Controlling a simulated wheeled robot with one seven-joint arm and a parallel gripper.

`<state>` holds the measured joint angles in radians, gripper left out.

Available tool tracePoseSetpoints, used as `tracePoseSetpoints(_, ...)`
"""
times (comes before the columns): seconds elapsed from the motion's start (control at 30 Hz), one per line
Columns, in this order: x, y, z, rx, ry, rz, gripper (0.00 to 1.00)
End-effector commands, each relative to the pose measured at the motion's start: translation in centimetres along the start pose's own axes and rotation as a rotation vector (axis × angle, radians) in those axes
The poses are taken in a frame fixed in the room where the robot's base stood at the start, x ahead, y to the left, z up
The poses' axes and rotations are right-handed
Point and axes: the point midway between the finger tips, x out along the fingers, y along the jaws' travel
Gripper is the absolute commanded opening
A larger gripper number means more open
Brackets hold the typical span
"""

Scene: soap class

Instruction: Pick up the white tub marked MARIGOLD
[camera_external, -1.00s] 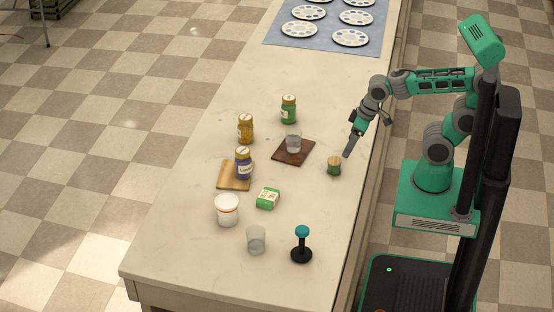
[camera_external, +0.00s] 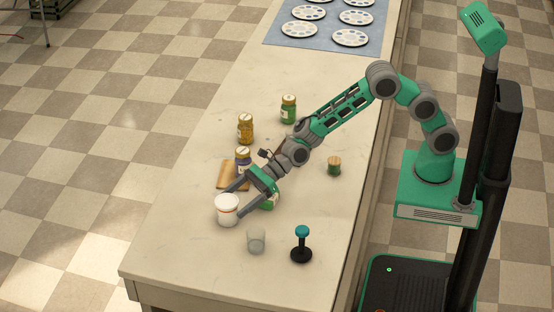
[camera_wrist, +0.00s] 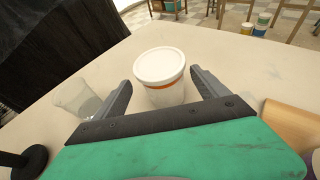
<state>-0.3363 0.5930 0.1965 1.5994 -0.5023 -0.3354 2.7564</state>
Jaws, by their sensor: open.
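The white tub (camera_external: 227,210) with a lid and an orange band stands upright on the counter, near its left end in the external view. In the wrist view the tub (camera_wrist: 162,76) stands in front of and between my open fingers, with room on both sides. No MARIGOLD lettering can be read from here. My gripper (camera_external: 237,201) is open, low over the counter, its fingertips pointing at the tub; in the wrist view my gripper (camera_wrist: 161,92) holds nothing.
A clear glass (camera_external: 256,240) and a teal-topped black stamp (camera_external: 301,245) stand nearby. A purple-labelled jar (camera_external: 243,155) and a wooden board (camera_external: 228,174) lie behind my gripper, partly hidden. Jars (camera_external: 246,128) stand farther back.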

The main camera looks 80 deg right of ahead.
Motion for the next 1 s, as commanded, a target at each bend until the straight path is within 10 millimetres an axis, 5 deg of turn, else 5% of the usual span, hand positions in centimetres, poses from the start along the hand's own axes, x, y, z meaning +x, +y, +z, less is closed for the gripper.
tracePoseSetpoints(0.4, 5.7, -0.2, -0.1, -0.003, 0.004, -0.001, 0.84)
tracePoseSetpoints(0.67, 6.0, -0.3, -0.2, -0.003, 0.003, -0.002, 0.83)
tracePoseSetpoints(1.0, 6.0, -0.3, -0.2, -0.003, 0.004, -0.002, 0.55)
